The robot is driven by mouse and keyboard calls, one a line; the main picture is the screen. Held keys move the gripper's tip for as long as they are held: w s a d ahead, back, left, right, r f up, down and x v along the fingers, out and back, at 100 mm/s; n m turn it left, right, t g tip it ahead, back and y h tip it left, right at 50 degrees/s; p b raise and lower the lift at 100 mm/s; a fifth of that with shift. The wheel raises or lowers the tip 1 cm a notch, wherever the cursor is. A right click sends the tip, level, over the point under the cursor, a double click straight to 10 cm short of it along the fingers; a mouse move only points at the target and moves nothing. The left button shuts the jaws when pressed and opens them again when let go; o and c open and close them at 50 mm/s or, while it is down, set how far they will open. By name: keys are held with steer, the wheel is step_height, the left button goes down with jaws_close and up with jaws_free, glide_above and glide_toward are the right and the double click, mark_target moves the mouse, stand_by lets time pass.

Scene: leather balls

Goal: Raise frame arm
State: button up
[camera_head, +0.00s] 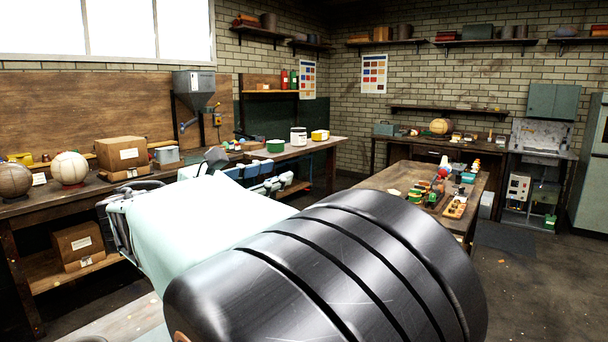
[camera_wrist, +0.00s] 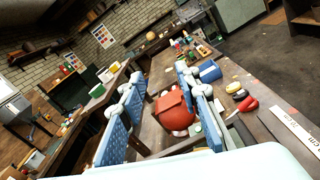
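My gripper (camera_wrist: 158,84) is open in the wrist view, its two blue-padded fingers wide apart. A rounded red-orange piece (camera_wrist: 174,110) shows between the fingers, nearer the right one, over a brown wooden bench (camera_wrist: 147,135). I see no clear sign of the fingers gripping it. A dark bar lies close by it, but I cannot tell whether this is the frame arm.
A blue box (camera_wrist: 209,71) and red-handled tools (camera_wrist: 248,103) lie right of the gripper. In the camera_head view, balls (camera_head: 70,168) and a cardboard box (camera_head: 121,152) stand on the left bench (camera_head: 50,198). A centre table (camera_head: 385,180) holds small items.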

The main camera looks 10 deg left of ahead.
steer(key=v, duration=1.2)
steer(key=shift+c, duration=0.2)
